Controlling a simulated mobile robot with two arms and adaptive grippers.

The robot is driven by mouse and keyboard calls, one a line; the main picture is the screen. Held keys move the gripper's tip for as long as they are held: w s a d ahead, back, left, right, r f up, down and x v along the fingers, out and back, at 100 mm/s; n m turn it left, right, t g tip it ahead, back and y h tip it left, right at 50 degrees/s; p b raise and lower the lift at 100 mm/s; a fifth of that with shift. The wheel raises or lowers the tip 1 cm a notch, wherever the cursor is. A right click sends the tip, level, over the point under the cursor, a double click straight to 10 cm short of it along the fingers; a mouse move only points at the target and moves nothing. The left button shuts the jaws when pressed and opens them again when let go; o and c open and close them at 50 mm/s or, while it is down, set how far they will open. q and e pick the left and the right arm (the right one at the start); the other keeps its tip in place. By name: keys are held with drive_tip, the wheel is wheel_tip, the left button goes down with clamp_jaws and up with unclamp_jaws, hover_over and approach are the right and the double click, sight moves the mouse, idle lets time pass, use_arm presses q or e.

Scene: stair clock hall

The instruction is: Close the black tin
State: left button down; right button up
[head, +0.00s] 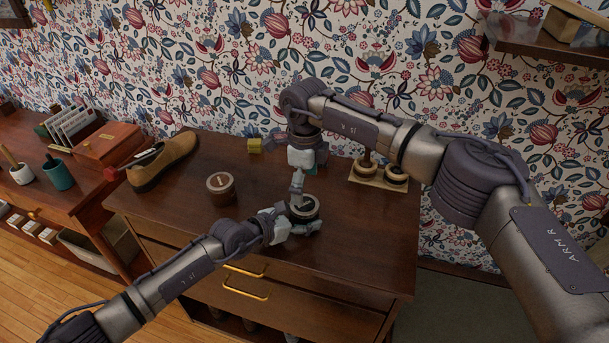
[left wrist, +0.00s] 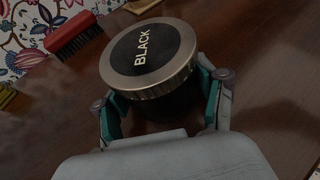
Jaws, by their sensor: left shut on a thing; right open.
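The black tin (head: 304,209) stands on the brown cabinet top near its middle. In the left wrist view, its round lid (left wrist: 148,57), black with a silver rim and the word BLACK, sits on top of the dark tin body (left wrist: 178,102). Whether the lid is fully seated I cannot tell. My left gripper (head: 290,226) is shut around the tin's body, with a finger on each side in the left wrist view (left wrist: 160,108). My right gripper (head: 297,187) is open and points down at the tin from just above and behind; its fingertips are small and partly hidden.
A brown shoe (head: 165,160), a yellow block (head: 254,145) and a wooden rack (head: 378,178) with round pieces stand farther back. A red brush (left wrist: 72,35) shows in the left wrist view. The cabinet top's right front is clear.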

sight(305, 204)
drive_tip(key=shift+f, duration=2.65)
drive_tip(key=c, duration=1.3)
drive_tip(key=o, duration=1.4)
wheel_tip(305, 204, up, 12)
